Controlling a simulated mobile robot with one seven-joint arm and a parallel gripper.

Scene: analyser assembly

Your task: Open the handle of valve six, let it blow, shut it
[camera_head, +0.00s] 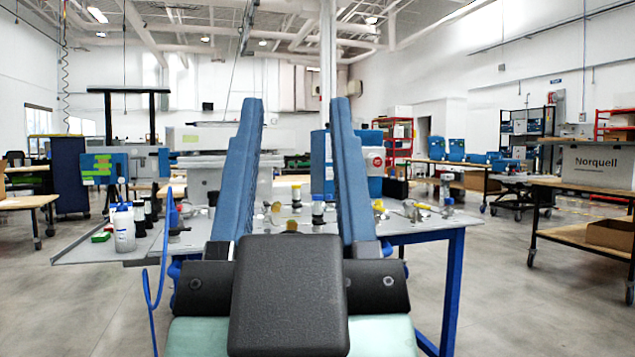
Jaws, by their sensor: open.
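My gripper (295,102) fills the middle of the head view, its two long blue fingers pointing away and standing apart with nothing between their tips. A grey-topped bench (415,234) with blue legs stands beyond it. No contact with a fitting shows.
A blue-and-white unit (367,168) stands behind the fittings.

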